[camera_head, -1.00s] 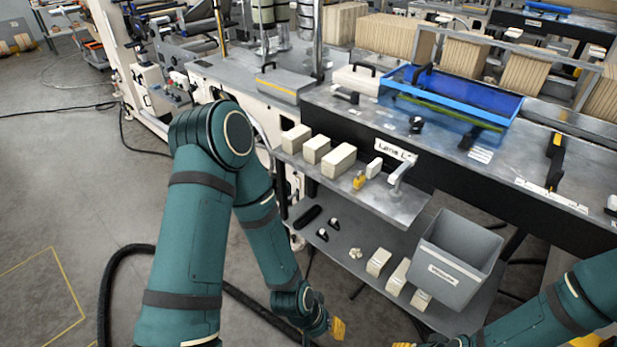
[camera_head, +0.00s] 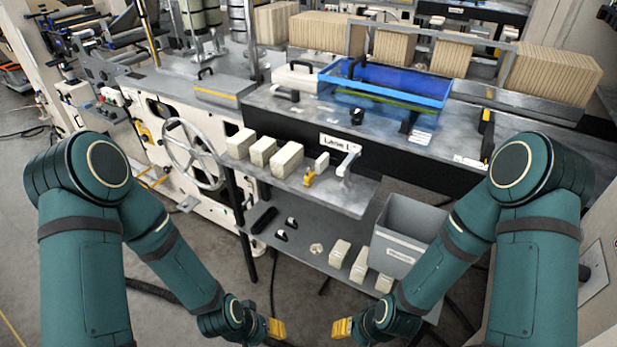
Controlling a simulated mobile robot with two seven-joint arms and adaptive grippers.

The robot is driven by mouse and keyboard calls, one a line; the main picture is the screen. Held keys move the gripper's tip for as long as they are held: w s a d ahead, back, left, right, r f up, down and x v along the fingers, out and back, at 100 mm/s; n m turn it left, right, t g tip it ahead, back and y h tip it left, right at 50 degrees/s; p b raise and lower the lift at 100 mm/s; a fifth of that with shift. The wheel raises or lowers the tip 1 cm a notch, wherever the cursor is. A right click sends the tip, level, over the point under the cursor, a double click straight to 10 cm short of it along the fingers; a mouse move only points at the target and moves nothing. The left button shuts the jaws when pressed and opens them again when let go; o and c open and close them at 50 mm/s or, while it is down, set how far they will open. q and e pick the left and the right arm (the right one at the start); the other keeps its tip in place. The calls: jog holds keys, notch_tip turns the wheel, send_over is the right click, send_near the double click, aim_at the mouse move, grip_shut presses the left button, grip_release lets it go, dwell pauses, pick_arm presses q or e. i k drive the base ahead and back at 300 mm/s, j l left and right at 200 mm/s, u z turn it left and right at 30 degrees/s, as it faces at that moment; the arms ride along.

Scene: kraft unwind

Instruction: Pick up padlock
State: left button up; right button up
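A small yellow object (camera_head: 309,178), which looks like the padlock, sits on the upper grey shelf (camera_head: 345,198) below the lane label. It is beside a small white block (camera_head: 322,162) and left of a pale metal handle-like piece (camera_head: 347,160). My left gripper (camera_head: 277,328) is low in front of the shelves, with yellow fingertips, apart from the padlock. My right gripper (camera_head: 342,328) is also low, to its right, and touches nothing that I can see. Both are too small to show finger opening.
Several cream boxes (camera_head: 263,151) line the upper shelf's left part. The lower shelf holds black items (camera_head: 264,220), small cream blocks (camera_head: 338,253) and a grey bin (camera_head: 402,237). A blue tray (camera_head: 385,84) stands on the bench above. A handwheel (camera_head: 194,153) is at left.

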aim_at(310, 179)
jog(key=i+j+z, duration=0.1)
jog(key=z, duration=0.4)
jog(key=j+z, duration=0.3)
jog(key=z, duration=0.2)
jog(key=j+z, duration=0.45)
jog(key=j, duration=0.85)
jog(key=k+j+z, duration=0.1)
jog(key=j, duration=0.2)
jog(key=k+j+z, duration=0.1)
jog(key=j, duration=0.25)
